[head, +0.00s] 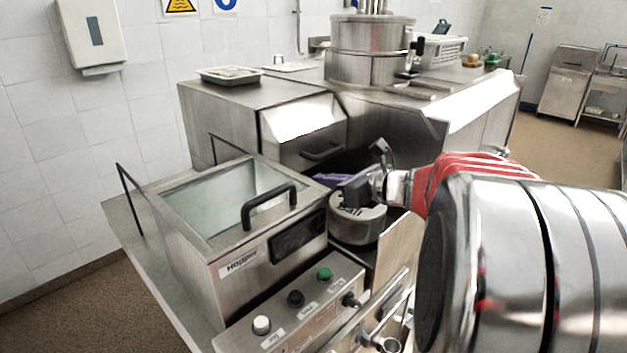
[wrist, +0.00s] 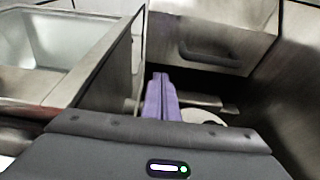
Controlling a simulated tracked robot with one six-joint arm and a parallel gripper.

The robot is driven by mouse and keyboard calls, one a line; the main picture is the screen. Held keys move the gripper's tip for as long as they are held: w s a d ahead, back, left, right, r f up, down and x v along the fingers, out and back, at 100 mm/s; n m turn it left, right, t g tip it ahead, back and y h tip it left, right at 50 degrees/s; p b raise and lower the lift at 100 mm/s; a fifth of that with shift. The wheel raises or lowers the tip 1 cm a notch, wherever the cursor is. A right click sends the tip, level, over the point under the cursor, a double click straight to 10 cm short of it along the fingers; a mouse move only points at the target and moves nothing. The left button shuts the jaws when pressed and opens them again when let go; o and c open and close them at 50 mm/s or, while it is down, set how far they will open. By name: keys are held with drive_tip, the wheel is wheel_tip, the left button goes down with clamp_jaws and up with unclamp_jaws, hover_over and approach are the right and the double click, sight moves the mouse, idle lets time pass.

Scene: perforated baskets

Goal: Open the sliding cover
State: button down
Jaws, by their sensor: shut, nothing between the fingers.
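The steel box marked Hopper (head: 240,262) stands left of my gripper, with a black handle (head: 269,206) at its top right edge. Its top frames a pale, see-through or open area; I cannot tell whether a clear cover lies over it. Part of the box shows at the left of the wrist view (wrist: 85,70). My gripper (head: 325,178) is beyond and right of that handle, apart from it. Its purple fingers (wrist: 160,98) are together and empty, pointing toward a steel front with a dark handle (head: 322,153). That handle also shows in the wrist view (wrist: 208,55).
A control panel with buttons (head: 297,298) sits in front of the hopper. Thin black rods (head: 130,200) rise at its left. A steel counter behind carries a tray (head: 231,75) and a large round vessel (head: 368,50). The space above the hopper is clear.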

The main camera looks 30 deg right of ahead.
drive_tip(key=v, duration=0.6)
drive_tip(key=shift+s, duration=0.15)
idle(0.4)
